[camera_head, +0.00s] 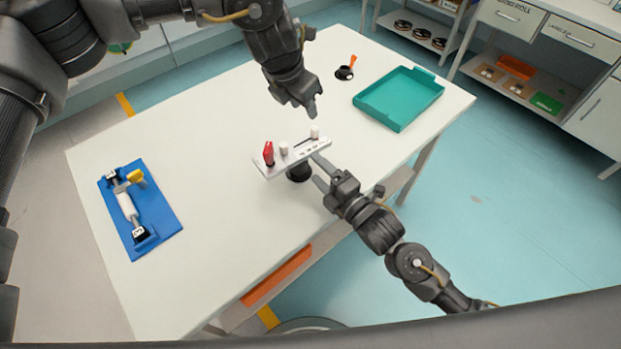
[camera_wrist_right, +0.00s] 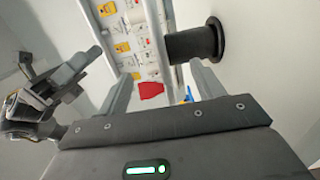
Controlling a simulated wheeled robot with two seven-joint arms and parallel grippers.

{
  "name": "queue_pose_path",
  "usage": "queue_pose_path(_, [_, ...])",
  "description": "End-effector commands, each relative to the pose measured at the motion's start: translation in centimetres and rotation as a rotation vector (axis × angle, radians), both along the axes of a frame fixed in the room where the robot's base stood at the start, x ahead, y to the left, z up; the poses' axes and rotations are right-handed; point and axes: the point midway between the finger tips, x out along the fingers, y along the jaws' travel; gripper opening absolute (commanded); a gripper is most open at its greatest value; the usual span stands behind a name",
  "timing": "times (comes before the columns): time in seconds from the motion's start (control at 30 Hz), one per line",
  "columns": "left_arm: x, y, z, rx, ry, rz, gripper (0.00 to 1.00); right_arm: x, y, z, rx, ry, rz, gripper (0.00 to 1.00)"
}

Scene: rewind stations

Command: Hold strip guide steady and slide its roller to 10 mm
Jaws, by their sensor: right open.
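The strip guide (camera_head: 300,158) is a pale bar on a dark round post, standing near the table's front edge. Its top carries a red piece (camera_head: 268,153) at the left end, a white roller (camera_head: 284,148) beside it, and another white roller (camera_head: 314,132) near the right end. I cannot read its scale. My right gripper (camera_head: 318,172) is open at the bar's front right; in the right wrist view the bar (camera_wrist_right: 157,40) and post (camera_wrist_right: 190,44) show beyond its fingers. My left gripper (camera_head: 309,110) hangs above and behind the right roller, apart from it; its jaw gap is unclear.
A blue fixture (camera_head: 165,205) with a white roll and yellow knob lies at the table's left. A green tray (camera_head: 399,97) and a small dark cup with an orange piece (camera_head: 345,72) are at the back right. The table (camera_head: 215,125) between is clear.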

Motion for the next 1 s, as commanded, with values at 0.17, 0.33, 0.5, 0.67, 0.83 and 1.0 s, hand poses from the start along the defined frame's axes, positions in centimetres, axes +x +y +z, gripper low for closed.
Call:
queue_pose_path(0.17, [0.0, 0.0, 0.0, 0.0, 0.0, 0.0, 0.36, -2.2, 2.3, 0.9, 0.013, -0.013, 0.042, 0.67])
queue_pose_path(0.33, [0.0, 0.0, 0.0, 0.0, 0.0, 0.0, 0.36, -2.5, 2.7, 1.0, 0.016, -0.015, 0.049, 0.67])
queue_pose_path(0.5, [0.0, 0.0, 0.0, 0.0, 0.0, 0.0, 0.36, -1.5, 3.3, 1.1, 0.015, -0.016, 0.048, 0.67])
queue_pose_path(0.67, [0.0, 0.0, 0.0, 0.0, 0.0, 0.0, 0.36, 0.6, 4.9, 1.1, 0.015, -0.016, 0.048, 0.67])
queue_pose_path(0.83, [0.0, 0.0, 0.0, 0.0, 0.0, 0.0, 0.36, 3.1, 6.7, 1.1, 0.015, -0.016, 0.048, 0.67])
queue_pose_path(1.0, [0.0, 0.0, 0.0, 0.0, 0.0, 0.0, 0.36, 5.0, 8.1, 1.0, 0.015, -0.015, 0.048, 0.67])
